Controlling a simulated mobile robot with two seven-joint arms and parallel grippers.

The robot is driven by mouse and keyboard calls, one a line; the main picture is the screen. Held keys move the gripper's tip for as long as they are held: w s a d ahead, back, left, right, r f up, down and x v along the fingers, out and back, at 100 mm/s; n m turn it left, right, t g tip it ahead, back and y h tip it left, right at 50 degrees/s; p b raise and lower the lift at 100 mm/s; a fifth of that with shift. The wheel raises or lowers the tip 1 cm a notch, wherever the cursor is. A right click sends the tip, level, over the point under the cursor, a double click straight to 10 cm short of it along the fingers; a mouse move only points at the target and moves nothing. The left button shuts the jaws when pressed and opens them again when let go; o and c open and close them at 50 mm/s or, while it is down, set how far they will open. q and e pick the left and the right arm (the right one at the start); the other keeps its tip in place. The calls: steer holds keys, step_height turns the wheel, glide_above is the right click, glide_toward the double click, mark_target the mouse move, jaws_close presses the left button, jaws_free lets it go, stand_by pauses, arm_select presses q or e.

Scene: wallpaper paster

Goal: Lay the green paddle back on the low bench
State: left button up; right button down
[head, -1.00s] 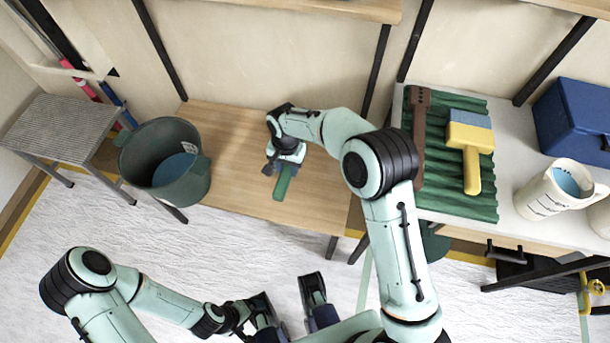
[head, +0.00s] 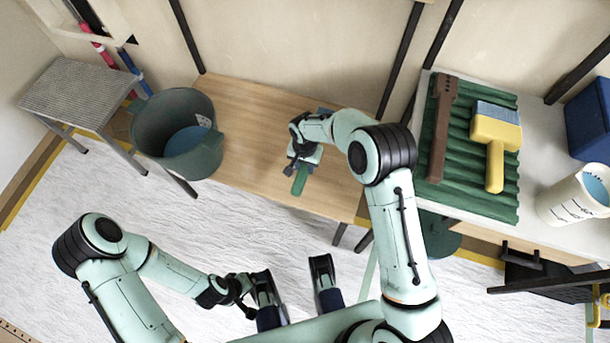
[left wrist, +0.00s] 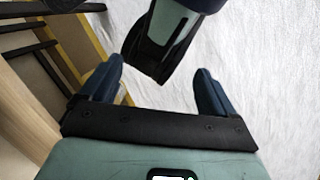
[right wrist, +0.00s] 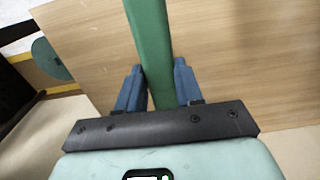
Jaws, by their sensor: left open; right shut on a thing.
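The green paddle (head: 299,181) shows in the head view below my right gripper (head: 303,165), over the low wooden bench (head: 250,130). In the right wrist view the paddle's green length (right wrist: 150,45) runs up from between the two blue fingers of my right gripper (right wrist: 159,88), which is shut on it. Whether the paddle touches the bench top I cannot tell. The gripper and wrist hide part of it in the head view. My left gripper (left wrist: 158,92) is open and empty, low over the white floor, away from the bench.
A dark green bucket (head: 178,135) with blue contents stands at the bench's left end, beside a grey stool (head: 75,92). To the right, a table holds a green corrugated mat (head: 465,185), a yellow brush (head: 495,135), a brown strip (head: 441,130) and a jug (head: 570,200).

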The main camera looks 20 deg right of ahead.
step_height(320, 180, down, 8)
steer(key=shift+f+b, duration=0.25)
steer(key=shift+b, duration=0.45)
arm_select(q)
steer(key=shift+w+a+f+t, duration=0.2)
steer(key=shift+w+a+f, duration=0.1)
steer(key=shift+w+f, duration=0.25)
steer(key=shift+w+a+f+t, duration=0.2)
steer(key=shift+w+a+f, duration=0.15)
steer(key=shift+w, duration=0.3)
arm_select(e)
steer(key=c, duration=0.7)
jaws_free()
steer(key=shift+c, duration=0.2)
arm_select(q)
steer(key=shift+f, duration=0.1)
arm_select(e)
steer(key=shift+f, duration=0.1)
arm_select(q)
steer(key=shift+g, duration=0.6)
steer(key=s+r, duration=0.1)
steer(key=s+d+r+p, duration=0.1)
steer(key=s+r+p, duration=0.1)
steer(key=shift+s+d, duration=0.3)
steer(key=shift+d, duration=0.1)
arm_select(e)
steer(key=r, duration=1.3)
steer(key=shift+w+d+r, duration=0.1)
steer(key=shift+w+r, duration=0.05)
steer(key=shift+w, duration=0.25)
